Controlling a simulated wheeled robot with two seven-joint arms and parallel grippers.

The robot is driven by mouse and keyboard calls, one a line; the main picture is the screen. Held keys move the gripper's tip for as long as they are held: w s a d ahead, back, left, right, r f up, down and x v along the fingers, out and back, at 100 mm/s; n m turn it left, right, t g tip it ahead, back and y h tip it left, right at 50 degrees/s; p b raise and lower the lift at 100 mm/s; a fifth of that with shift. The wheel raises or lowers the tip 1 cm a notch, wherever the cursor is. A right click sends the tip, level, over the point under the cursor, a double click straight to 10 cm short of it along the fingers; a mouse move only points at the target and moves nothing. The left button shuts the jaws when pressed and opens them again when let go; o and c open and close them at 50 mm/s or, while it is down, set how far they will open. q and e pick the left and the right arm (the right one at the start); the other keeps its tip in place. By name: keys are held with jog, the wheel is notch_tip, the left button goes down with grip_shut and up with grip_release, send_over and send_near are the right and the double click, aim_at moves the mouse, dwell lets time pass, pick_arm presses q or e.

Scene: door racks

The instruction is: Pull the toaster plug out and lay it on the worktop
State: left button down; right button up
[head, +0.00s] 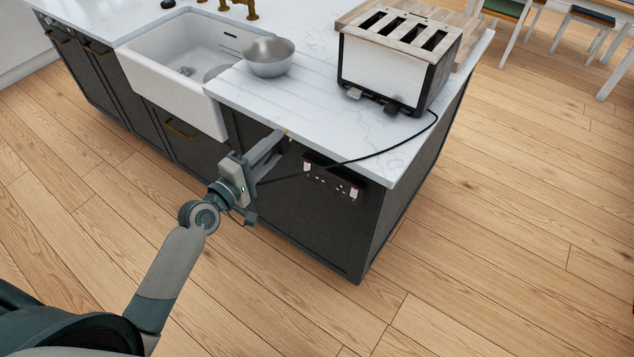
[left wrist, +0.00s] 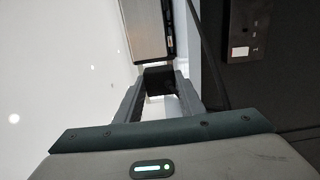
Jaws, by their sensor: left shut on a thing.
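The plug, a small black block (left wrist: 158,79), is between the fingertips of my left gripper (head: 284,139). The gripper is shut on it, beside the worktop's front edge and left of the socket. In the head view the fingers mostly hide the plug. The black cord (head: 385,151) runs from the toaster (head: 385,67) over the worktop edge and across the dark cabinet front to the gripper. The worktop (head: 310,100) is white and marbled. The dark double socket (head: 332,177) is on the cabinet front, apart from the plug. My right gripper is not in view.
A metal bowl (head: 269,59) stands beside the white sink (head: 180,60), left of the toaster. A wooden board (head: 468,30) lies behind the toaster. The worktop between bowl, toaster and front edge is clear. Chairs stand far off at the upper right.

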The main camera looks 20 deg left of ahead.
pick_arm(q)
jog(key=w+a+b, duration=0.4)
jog(key=a+b, duration=0.4)
jog(key=a, duration=0.4)
jog(key=shift+w+a, duration=0.35)
jog(key=shift+a, duration=0.05)
dwell(0.6)
jog(key=m+b, duration=0.4)
jog(key=m, duration=1.4)
jog(key=shift+b, duration=0.35)
